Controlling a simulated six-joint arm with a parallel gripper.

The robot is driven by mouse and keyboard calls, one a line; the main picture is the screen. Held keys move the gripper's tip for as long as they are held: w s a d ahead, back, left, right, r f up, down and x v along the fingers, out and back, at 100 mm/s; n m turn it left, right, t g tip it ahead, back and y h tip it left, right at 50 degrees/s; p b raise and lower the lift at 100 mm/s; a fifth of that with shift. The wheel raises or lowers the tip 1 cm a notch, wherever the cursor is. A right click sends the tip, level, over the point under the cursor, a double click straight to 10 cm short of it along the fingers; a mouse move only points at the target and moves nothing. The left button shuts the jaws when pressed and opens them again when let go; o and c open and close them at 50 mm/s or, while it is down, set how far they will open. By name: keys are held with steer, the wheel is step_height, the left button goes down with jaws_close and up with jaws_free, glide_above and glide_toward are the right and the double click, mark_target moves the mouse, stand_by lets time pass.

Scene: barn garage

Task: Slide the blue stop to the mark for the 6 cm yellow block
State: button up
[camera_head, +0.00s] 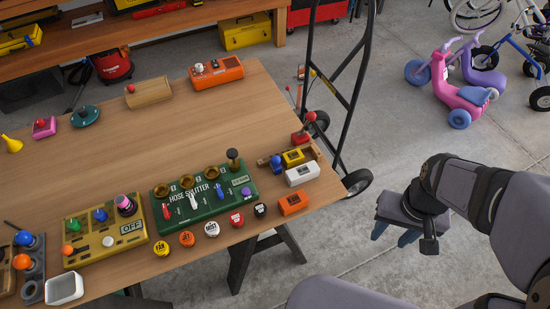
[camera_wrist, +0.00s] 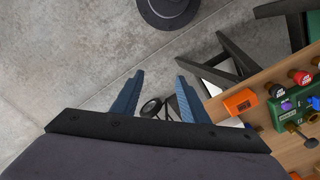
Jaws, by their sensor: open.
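The blue stop (camera_head: 276,161) is a small blue piece at the left part of a narrow wooden rail (camera_head: 318,154), near the table's right end. A yellow block (camera_head: 293,157) sits just right of the stop; whether they touch is too small to tell. A white block (camera_head: 302,174) and an orange block (camera_head: 293,203) lie nearer the front; the orange one also shows in the wrist view (camera_wrist: 240,101). The size marks cannot be read. My gripper (camera_head: 394,235) is open and empty, off the table's right side; its blue fingers spread in the wrist view (camera_wrist: 158,88).
A red-handled device (camera_head: 304,133) stands just behind the rail. The green hose splitter panel (camera_head: 205,197) lies left, with several labelled buttons in front. A black hand truck (camera_head: 340,90) stands beyond the table's right edge. Bare floor lies between table and gripper.

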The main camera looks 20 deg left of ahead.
steer(key=w+a+n+b, duration=0.1)
steer(key=w+a+n, duration=0.2)
steer(key=w+a, duration=0.4)
steer(key=n+t+h+b, duration=0.2)
steer(key=n+t+b, duration=0.1)
steer(key=n, duration=0.4)
glide_toward(275, 159)
steer(key=f, duration=0.2)
steer(key=shift+w+p+x, duration=0.1)
steer(key=shift+p+x, duration=0.45)
steer(key=shift+x, duration=1.2)
steer(key=shift+w+p+x, duration=0.15)
steer(key=shift+p+x, duration=0.35)
steer(key=shift+x, duration=1.25)
steer(key=shift+d+r, duration=0.15)
steer(key=shift+c, duration=0.5)
